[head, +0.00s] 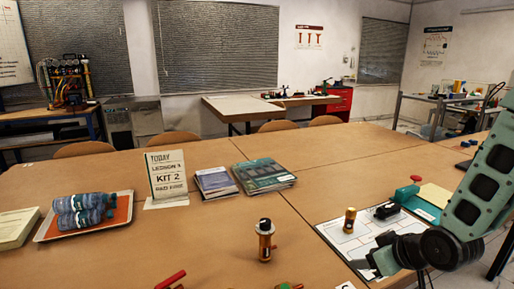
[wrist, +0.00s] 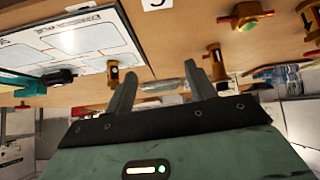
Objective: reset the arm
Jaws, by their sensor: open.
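My arm (head: 486,180) reaches in from the right in the head view, bent down over the table's right side. My gripper (head: 368,262) is low in that view, near the front edge of a white printed sheet, and its fingertips are hard to make out there. In the wrist view my gripper (wrist: 165,80) shows two dark fingers standing apart with nothing between them. The wrist picture looks across the table, with the tabletop along its upper part. A brass cylinder (wrist: 114,73) shows beyond the left finger.
The table (head: 230,215) bears a brass-and-black cylinder (head: 265,241), a card stand (head: 167,175), booklets (head: 263,174) and a tray (head: 48,232) of blue bottles. On the sheet (head: 335,229) stand a brass piece (head: 350,221) and a black part (head: 386,211). The centre front has bare room.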

